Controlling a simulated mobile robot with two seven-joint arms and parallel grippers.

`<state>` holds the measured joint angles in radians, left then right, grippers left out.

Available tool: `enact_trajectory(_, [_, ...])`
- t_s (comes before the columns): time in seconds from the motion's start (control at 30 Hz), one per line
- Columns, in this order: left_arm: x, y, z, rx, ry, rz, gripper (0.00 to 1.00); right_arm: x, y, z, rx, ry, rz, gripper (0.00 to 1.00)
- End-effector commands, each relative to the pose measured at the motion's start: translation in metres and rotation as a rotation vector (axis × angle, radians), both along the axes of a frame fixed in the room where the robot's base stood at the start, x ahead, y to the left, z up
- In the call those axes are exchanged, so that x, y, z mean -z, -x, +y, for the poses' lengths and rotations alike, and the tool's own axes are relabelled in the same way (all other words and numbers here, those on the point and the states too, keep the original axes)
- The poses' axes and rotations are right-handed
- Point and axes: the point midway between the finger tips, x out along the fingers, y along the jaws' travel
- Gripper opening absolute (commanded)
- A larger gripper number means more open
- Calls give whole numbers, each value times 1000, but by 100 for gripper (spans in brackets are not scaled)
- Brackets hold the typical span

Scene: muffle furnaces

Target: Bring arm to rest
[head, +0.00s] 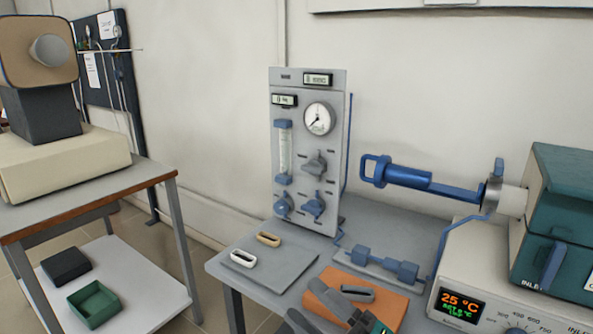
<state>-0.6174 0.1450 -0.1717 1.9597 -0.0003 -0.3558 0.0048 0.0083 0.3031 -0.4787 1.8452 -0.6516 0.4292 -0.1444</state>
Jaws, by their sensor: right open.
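My right gripper (304,303) is at the bottom of the head view, coming in from the lower right. Its two dark grey fingers are apart with nothing seen between them. It is over the front part of an orange block (393,304) on the grey bench. How high the gripper is above the block I cannot tell. The rest of my right arm is cut off by the frame's lower edge. My left gripper does not show.
A white boat (243,259) and a tan boat (268,239) lie on a grey mat (283,262). A gas panel (335,160) stands behind. The furnace (567,190) with its blue-handled tube fitting (400,177) is right. A wooden-edged table (150,172) stands left.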

Motion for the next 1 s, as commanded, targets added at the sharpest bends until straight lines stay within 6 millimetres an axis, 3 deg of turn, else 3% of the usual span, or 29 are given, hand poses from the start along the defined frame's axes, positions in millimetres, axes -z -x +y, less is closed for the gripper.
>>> enact_trajectory(0.17, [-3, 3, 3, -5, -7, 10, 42, 87, 3, -70, 296, -254, 562, 58])
enact_trajectory(0.3, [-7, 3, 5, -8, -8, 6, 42, 165, 42, -116, 497, -410, 964, 58])
enact_trajectory(0.43, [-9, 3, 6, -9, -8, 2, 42, 213, 85, -140, 621, -502, 1219, 58])
enact_trajectory(0.6, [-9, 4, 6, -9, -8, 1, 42, 240, 118, -152, 695, -558, 1376, 58])
enact_trajectory(1.0, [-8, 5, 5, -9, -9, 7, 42, 244, 121, -153, 703, -562, 1394, 58])
